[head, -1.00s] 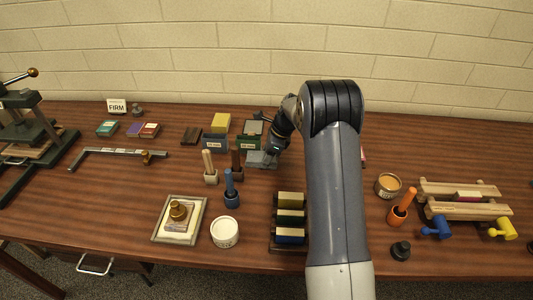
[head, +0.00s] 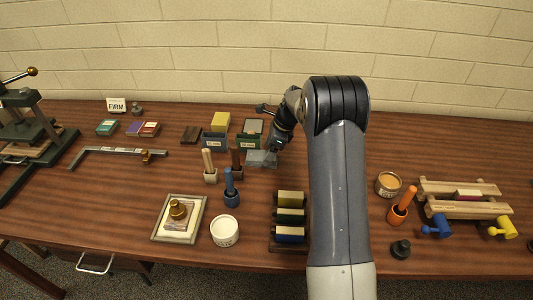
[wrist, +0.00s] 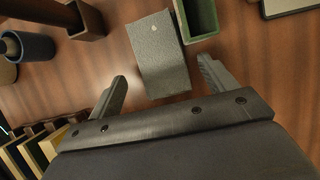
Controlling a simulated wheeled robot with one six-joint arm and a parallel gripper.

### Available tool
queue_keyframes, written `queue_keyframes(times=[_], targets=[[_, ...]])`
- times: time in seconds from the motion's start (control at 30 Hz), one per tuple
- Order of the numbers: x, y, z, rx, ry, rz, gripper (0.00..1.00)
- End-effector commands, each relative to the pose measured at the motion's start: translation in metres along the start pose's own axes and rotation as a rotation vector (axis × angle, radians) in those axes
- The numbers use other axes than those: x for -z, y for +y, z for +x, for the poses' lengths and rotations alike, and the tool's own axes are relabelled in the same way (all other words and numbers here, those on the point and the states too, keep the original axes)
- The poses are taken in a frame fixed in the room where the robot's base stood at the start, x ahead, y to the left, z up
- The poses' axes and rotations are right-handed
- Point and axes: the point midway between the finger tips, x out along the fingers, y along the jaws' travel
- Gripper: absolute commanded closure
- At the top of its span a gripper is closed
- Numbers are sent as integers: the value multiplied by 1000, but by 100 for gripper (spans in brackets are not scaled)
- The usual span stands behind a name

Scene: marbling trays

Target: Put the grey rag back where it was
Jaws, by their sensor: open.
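A grey, flat, speckled rectangle that looks like the folded grey rag (head: 261,159) lies on the table in front of the green box. In the wrist view the rag (wrist: 162,58) lies just ahead of and between my finger tips, with a small pale spot near its far end. My gripper (wrist: 162,74) is open, and nothing is held in its jaws. In the head view my gripper (head: 275,147) is right beside the rag, partly hidden by my own arm.
A brown pot (head: 237,174) and a blue pot (head: 231,200) with handles stand nearby at the left front. A rack of coloured blocks (head: 290,216) is nearer the front edge.

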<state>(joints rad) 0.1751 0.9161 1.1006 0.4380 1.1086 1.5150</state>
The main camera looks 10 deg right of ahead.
Motion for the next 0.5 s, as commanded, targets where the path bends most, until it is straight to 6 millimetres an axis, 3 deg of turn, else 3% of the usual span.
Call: queue_keyframes(times=[0.3,0.5], targets=[[1,-1,-69,5,0,0,20],[0,0,-93,2,0,1,20]])
